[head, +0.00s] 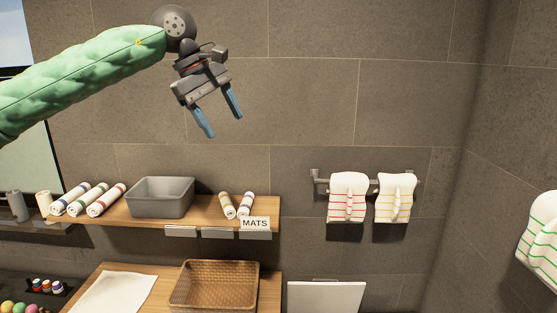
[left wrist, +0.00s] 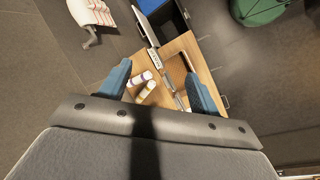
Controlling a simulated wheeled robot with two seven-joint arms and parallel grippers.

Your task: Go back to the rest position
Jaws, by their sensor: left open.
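My left gripper (head: 219,119) is open and empty, with its blue fingers apart and pointing down. It hangs high in front of the tiled wall, well above the wooden shelf (head: 213,217). In the left wrist view my left gripper (left wrist: 160,88) also shows open, with the shelf and two small rolled towels (left wrist: 141,84) seen far off between its fingers. The green-sleeved arm comes in from the left. My right gripper is not in view.
The shelf holds rolled towels (head: 92,199), a grey bin (head: 160,197) and a MATS sign (head: 255,224). Below are a wicker basket (head: 214,286) and a white mat (head: 112,292). Striped towels (head: 347,198) hang on a wall rail. The space around the gripper is free.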

